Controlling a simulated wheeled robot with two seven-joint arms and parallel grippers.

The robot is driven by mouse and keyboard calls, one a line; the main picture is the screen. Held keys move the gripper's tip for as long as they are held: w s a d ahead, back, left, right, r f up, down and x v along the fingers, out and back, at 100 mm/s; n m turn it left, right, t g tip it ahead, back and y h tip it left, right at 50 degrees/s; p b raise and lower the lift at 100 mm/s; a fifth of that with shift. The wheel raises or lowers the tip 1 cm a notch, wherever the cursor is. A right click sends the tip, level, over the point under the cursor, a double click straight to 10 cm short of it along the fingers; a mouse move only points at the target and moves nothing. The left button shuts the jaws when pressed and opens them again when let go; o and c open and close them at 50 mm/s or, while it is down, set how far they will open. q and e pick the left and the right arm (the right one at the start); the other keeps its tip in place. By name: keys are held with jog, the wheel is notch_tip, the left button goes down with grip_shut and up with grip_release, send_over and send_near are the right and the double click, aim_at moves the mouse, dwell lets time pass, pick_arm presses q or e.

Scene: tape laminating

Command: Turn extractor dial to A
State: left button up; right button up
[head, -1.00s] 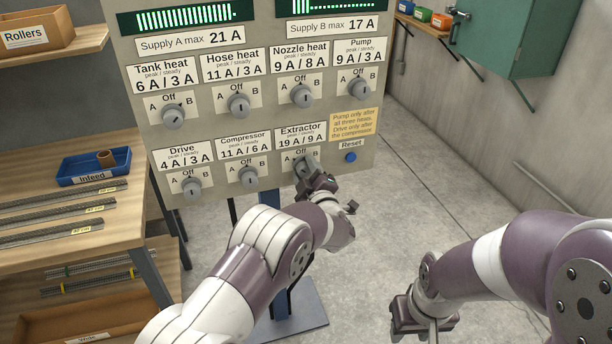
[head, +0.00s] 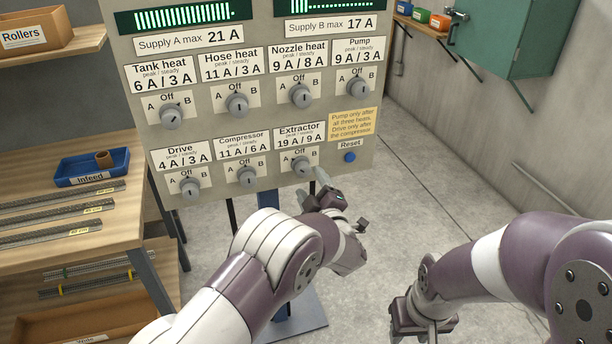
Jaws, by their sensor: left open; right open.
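The extractor dial (head: 302,167) is a grey round knob at the lower right of the control panel (head: 265,130), under the Extractor 19 A / 9 A label (head: 299,134). It has A at its left, Off above and B at its right. Its pointer is too small to read surely. My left gripper (head: 313,190) is open and empty, just below and right of the dial and apart from it. My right gripper (head: 423,318) is open and empty, low at the right, far from the panel.
The other dials include compressor (head: 247,176), drive (head: 190,186), nozzle heat (head: 301,96) and pump (head: 359,88). A blue reset button (head: 349,157) sits right of the extractor dial. A wooden bench (head: 110,220) with rods stands at left. Open floor lies right of the panel.

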pick_arm(q)
jog(key=v, duration=0.7)
